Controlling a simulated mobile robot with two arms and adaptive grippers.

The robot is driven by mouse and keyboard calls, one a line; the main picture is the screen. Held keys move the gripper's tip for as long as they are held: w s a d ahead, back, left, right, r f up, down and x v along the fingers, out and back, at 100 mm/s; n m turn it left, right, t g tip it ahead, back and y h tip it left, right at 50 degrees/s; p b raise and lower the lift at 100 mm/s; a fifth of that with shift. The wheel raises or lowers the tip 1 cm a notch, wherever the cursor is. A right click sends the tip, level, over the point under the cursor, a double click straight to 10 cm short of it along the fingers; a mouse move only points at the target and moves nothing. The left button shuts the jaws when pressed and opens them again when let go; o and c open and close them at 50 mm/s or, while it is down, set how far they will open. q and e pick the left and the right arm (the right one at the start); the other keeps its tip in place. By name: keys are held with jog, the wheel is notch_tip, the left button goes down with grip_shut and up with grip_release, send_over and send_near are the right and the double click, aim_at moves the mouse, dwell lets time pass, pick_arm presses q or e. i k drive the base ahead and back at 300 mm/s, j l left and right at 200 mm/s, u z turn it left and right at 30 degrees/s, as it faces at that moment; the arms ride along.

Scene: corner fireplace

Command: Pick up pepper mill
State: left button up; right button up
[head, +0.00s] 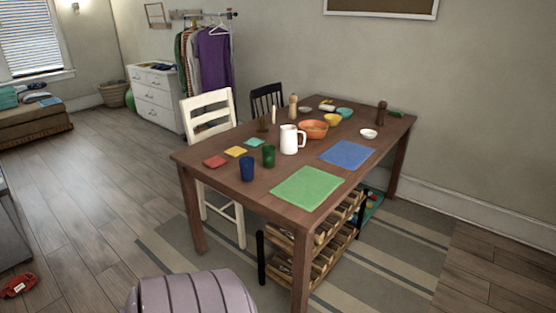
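A dark brown mill-shaped object (381,113), which looks like the pepper mill, stands upright near the far right end of the brown wooden table (225,177). A lighter wooden mill-shaped object (293,107) stands upright at the table's far side, behind the white pitcher (291,140). The picture is too small to tell for certain which of the two is the pepper mill. Neither of my grippers is in view.
An orange bowl (313,129), a blue cup (246,169), a green cup (268,156) and a green mat (307,188) are on the table. A cream chair (210,105) stands at its left side. A ribbed mauve object (190,293) fills the bottom foreground. Floor at left is mostly clear.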

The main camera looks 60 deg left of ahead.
aim_at(380, 122)
jog(key=u, duration=1.7)
